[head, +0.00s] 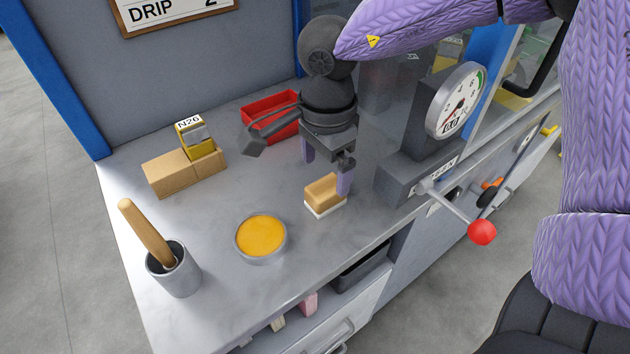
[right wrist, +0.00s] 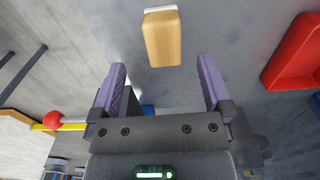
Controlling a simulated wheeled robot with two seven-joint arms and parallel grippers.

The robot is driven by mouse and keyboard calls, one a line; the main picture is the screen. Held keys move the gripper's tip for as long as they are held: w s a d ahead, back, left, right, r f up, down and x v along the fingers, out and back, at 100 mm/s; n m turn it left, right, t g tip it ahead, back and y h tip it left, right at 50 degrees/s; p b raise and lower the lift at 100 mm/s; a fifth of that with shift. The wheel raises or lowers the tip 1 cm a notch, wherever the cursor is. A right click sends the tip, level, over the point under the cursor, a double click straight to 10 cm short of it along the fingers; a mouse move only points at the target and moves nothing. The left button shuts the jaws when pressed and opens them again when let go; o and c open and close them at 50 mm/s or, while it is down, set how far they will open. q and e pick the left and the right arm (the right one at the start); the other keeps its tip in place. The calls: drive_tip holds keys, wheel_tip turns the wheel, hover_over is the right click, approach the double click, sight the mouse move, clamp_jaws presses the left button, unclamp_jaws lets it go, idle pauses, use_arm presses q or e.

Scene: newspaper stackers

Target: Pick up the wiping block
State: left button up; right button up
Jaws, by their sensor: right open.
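The wiping block (head: 322,194) is a tan wooden block on a white pad, lying on the grey bench top near its front edge. In the right wrist view the block (right wrist: 162,38) lies ahead of the fingertips, centred on the gap. My right gripper (head: 327,168) is open and empty, with its purple fingers pointing down just above and behind the block. One finger overlaps the block's right end in the head view; I cannot tell whether they touch. The two fingers also show apart in the right wrist view (right wrist: 162,72). My left gripper is not in view.
A round dish of orange-yellow stuff (head: 261,236) and a grey pot with a wooden handle (head: 173,270) stand to the left. A red tray (head: 270,112) is behind. A dial gauge (head: 456,102) and a red-knobbed lever (head: 481,232) are on the right. A wooden block holder (head: 172,175) is back left.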

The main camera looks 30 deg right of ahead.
drive_tip(key=f, duration=0.4)
drive_tip(key=f+b, duration=0.1)
drive_tip(key=f, duration=0.1)
drive_tip(key=shift+w+d+f, duration=0.2)
drive_tip(key=shift+d, duration=0.1)
drive_tip(key=shift+f, duration=0.4)
drive_tip(key=c, duration=0.6)
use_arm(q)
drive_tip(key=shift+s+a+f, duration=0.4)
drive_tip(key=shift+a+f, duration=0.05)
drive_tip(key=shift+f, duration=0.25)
use_arm(e)
drive_tip(key=shift+r, duration=0.1)
clamp_jaws()
drive_tip(key=shift+r, duration=0.35)
wheel_tip(320, 180, up, 13)
drive_tip(key=p, duration=0.3)
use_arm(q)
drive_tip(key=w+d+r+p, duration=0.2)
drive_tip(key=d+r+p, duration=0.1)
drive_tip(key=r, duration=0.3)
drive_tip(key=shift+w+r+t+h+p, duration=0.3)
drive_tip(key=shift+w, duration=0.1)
use_arm(e)
wheel_tip(320, 180, up, 14)
hover_over(326, 185)
drive_tip(key=shift+s+r, duration=0.1)
drive_tip(key=shift+r, duration=0.05)
